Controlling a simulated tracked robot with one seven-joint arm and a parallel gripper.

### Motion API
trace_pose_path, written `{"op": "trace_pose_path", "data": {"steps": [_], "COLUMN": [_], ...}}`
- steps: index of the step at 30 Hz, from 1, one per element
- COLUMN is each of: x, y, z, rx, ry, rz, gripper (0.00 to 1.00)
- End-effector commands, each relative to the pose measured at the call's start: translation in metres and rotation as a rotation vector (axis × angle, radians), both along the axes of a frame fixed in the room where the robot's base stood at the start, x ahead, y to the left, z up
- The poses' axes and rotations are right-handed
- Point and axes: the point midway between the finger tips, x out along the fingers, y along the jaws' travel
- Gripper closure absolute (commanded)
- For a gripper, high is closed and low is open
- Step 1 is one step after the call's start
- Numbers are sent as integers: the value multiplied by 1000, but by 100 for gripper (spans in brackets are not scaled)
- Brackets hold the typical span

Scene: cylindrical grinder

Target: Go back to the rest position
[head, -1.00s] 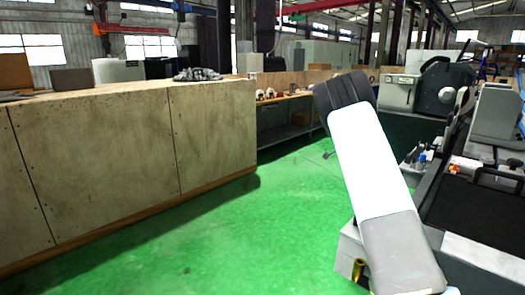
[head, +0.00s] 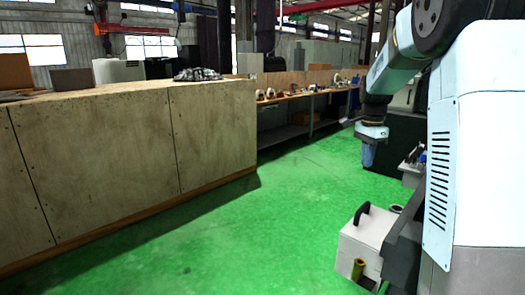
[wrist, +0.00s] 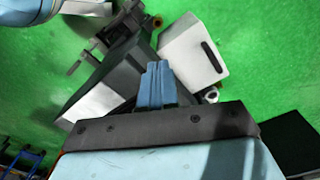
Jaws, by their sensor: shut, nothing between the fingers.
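My gripper (head: 368,160) points down over the green floor at the right of the head view, below my raised, bent arm. In the wrist view its blue fingers (wrist: 156,70) are together, with nothing between them. It appears clear of everything around it. The grinder is largely hidden behind my arm in the head view.
A white box with a black handle (head: 362,242) stands at the lower right; it also shows in the wrist view (wrist: 190,52). A long wooden cabinet (head: 130,150) fills the left. A workbench (head: 300,110) stands behind. The green floor between is clear.

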Motion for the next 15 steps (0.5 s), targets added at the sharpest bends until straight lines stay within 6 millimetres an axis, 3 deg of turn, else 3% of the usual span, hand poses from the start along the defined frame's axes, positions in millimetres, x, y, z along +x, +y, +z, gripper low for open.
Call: {"op": "trace_pose_path", "data": {"steps": [15], "x": [-103], "y": [27], "z": [51], "rx": [24], "ry": [-160], "rz": [393], "gripper": [100]}}
